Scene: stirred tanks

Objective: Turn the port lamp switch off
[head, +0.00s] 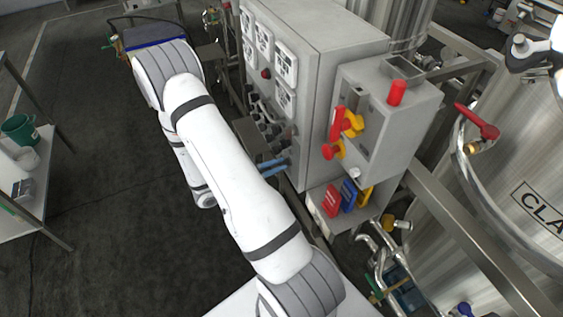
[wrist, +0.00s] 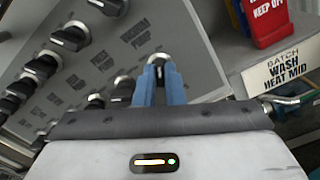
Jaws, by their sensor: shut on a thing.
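My gripper (wrist: 160,85) has two blue fingers and is shut on a rotary switch (wrist: 159,60) at the lower right of a grey switch panel (wrist: 205,45). The switch has a bright metal collar and a dark knob, mostly hidden between the fingers. I cannot read a label for it, so I cannot tell from the lettering whether it is the port lamp switch. In the head view my gripper (head: 272,164) reaches the side of the grey cabinet (head: 315,65), low down beside several dark knobs.
Other black knobs (wrist: 71,38) sit close by on the panel. A white sign (wrist: 281,75) and a red tag (wrist: 270,18) are to the right. A yellow-handled switch box (head: 385,120) and steel tanks (head: 520,150) stand right of the cabinet.

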